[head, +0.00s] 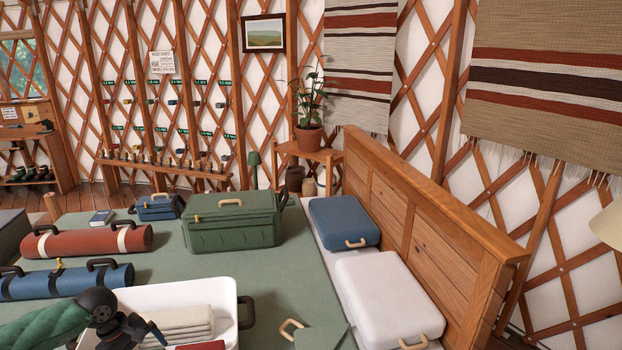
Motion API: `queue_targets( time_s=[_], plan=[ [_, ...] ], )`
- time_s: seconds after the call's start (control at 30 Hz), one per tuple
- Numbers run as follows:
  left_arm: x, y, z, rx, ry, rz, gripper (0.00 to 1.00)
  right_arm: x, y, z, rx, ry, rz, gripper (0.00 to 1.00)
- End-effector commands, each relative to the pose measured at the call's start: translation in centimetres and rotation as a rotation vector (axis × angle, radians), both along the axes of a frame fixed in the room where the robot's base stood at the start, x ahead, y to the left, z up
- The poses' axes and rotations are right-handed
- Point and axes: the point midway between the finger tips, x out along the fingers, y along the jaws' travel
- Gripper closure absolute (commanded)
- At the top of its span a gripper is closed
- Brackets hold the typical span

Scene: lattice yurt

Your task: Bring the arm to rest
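My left arm comes in from the lower left, with a green padded sleeve and a black wrist. My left gripper (150,332) is black and hangs over the left part of a white tub (224,300), in front of folded cream cloths (183,322). Its fingers are small and dark, so I cannot tell whether they are open or shut. No held object is clearly visible. My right arm and gripper are not in view.
The tub stands on a green bed cover (285,275). Around it lie a blue roll (70,282), a red roll (85,241), a green case (232,218) and a blue case (343,222). A white case (388,299) lies by the wooden headboard (430,225).

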Motion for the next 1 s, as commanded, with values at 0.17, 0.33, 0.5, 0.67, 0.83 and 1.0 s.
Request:
queue_targets(
  time_s=[0.17,0.33,0.5,0.67,0.83,1.0],
  plan=[
    [0.2,1.3,0.3,0.158,-0.107,-0.349,0.01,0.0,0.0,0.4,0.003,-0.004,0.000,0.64],
    [1.1,2.2,1.8,0.338,-0.205,-0.695,0.01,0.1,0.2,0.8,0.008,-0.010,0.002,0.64],
    [2.7,0.6,3.6,0.517,-0.301,-1.036,0.01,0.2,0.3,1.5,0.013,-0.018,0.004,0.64],
    [3.2,-3.0,3.9,0.671,-0.371,-1.327,0.01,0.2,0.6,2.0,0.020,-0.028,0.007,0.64],
    [2.4,-7.0,3.2,0.777,-0.417,-1.510,0.01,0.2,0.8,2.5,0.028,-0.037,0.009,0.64],
    [0.9,-10.6,2.1,0.833,-0.450,-1.594,0.01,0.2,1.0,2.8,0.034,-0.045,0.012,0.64]
  ],
)
